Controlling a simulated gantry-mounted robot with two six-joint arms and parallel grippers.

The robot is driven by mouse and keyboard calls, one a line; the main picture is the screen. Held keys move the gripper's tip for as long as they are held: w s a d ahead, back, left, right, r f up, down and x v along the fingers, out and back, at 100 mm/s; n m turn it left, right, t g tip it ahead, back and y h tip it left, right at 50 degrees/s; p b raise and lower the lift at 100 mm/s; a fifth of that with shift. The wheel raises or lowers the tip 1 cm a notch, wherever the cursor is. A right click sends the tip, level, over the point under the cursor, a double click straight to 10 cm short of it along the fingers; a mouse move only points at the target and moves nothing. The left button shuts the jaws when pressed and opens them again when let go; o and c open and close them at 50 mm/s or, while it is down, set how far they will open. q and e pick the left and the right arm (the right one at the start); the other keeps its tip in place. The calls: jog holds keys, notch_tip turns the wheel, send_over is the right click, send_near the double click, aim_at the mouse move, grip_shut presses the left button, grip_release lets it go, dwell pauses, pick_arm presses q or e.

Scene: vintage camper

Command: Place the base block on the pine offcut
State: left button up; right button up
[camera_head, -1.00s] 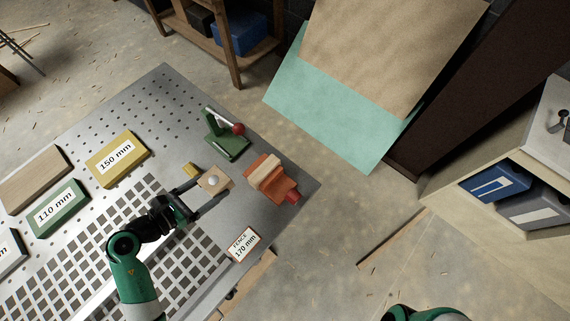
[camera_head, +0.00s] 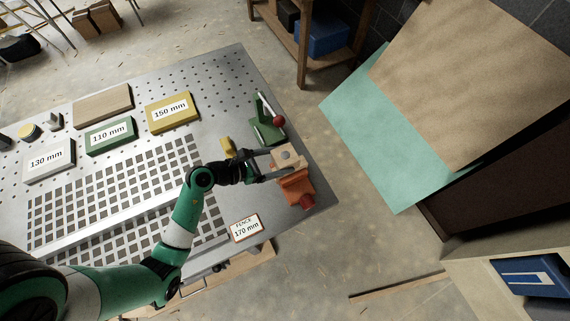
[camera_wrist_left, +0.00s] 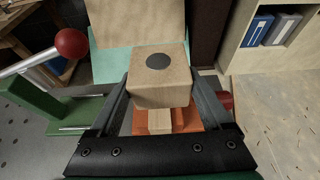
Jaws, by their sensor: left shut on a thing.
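The base block (camera_head: 284,156) is a pale wooden block with a round grey disc on its upper face. My left gripper (camera_head: 287,162) is shut on it, and the left wrist view shows the block (camera_wrist_left: 158,92) between the two fingers. The pine offcut (camera_wrist_left: 160,122) is a pale piece held in the orange vise (camera_head: 298,190). I cannot tell whether block and offcut touch. My right gripper is not in view.
A green clamp with a red knob (camera_head: 279,121) stands close beside the vise. A small yellow piece (camera_head: 228,147) and the fence 170 mm plate (camera_head: 246,228) lie near my left arm. Labelled blocks, including the yellow 150 mm one (camera_head: 172,112), lie further left on the perforated table.

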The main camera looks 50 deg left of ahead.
aim_at(284, 160)
pick_arm(q)
jog(key=shift+w+a+f, duration=0.1)
jog(key=shift+w+f, duration=0.5)
jog(key=shift+f, duration=0.3)
jog(key=shift+w+f, duration=0.2)
jog(key=shift+w, duration=0.15)
jog(key=shift+w+f+b, duration=0.1)
jog(key=shift+f+b, duration=0.15)
jog(key=shift+b, duration=0.1)
jog(key=shift+w+a+f+b, duration=0.1)
jog(key=shift+f+b, duration=0.5)
jog(key=shift+f, duration=0.95)
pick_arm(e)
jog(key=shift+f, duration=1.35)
